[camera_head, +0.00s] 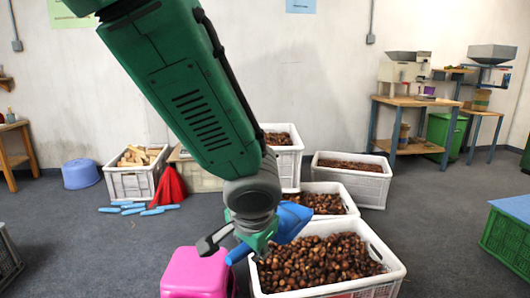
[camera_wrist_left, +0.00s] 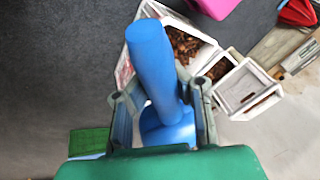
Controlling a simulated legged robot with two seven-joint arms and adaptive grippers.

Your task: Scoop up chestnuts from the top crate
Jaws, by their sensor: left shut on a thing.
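A blue scoop (camera_head: 292,220) is held in my left gripper (camera_head: 240,243), which is shut on its handle (camera_wrist_left: 150,55). In the head view the scoop is at the left rear corner of the nearest white crate (camera_head: 397,268), and I cannot tell whether it touches the rim. That crate is full of brown chestnuts (camera_head: 320,262). In the wrist view the fingers of my left gripper (camera_wrist_left: 163,105) close around the blue scoop. Part of the scoop is hidden by my gripper. No chestnuts are visible on it. My right gripper is in neither view.
More white crates with chestnuts stand behind, one close behind (camera_head: 335,187) and one back right (camera_head: 370,185). A pink stool (camera_head: 195,275) stands left of the nearest crate. Blue-handled tools (camera_head: 135,208) lie on the floor at left. Grey floor is open at right.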

